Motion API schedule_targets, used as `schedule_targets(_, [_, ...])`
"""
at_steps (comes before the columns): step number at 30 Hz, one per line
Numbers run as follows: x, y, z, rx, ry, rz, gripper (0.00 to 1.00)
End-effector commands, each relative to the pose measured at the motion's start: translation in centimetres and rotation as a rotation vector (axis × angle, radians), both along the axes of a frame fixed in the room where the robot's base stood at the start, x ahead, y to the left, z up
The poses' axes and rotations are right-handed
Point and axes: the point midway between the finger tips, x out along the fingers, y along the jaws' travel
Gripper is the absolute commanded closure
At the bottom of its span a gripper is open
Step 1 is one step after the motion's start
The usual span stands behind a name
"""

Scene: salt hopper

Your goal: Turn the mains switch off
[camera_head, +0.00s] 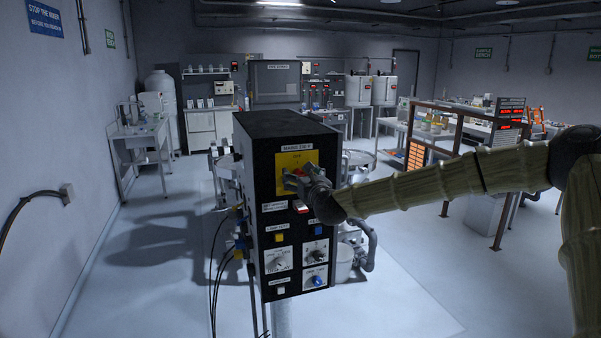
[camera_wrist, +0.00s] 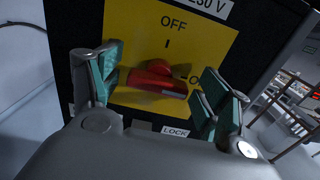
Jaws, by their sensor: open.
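The mains switch is a red rotary handle (camera_wrist: 158,85) on a yellow plate (camera_wrist: 200,40) in the wrist view. The plate reads OFF at the top and ON at the right. The handle lies roughly sideways, its right end towards ON. My gripper (camera_wrist: 160,72) is open, with one teal-padded finger to the left of the handle and one to the right. I cannot tell whether either pad touches it. In the head view the yellow plate (camera_head: 312,158) is high on the black control box, and my gripper (camera_head: 294,180) is in front of it, hiding the handle.
A rack (camera_head: 455,112) stands at the right. Open floor (camera_head: 150,250) lies left of the box.

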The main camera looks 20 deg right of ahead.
Motion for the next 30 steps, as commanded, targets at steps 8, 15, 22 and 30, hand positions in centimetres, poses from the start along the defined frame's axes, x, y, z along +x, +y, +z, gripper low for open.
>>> schedule_targets(8, [0.36, 0.02, -0.07, -0.001, 0.0, 0.0, 0.23])
schedule_targets(15, [0.33, 0.01, -0.05, -0.001, 0.0, 0.0, 0.52])
schedule_targets(22, [0.32, -0.06, -0.06, -0.002, 0.0, -0.001, 0.69])
schedule_targets(30, [0.31, -0.06, -0.34, -0.057, -0.003, 0.0, 0.69])
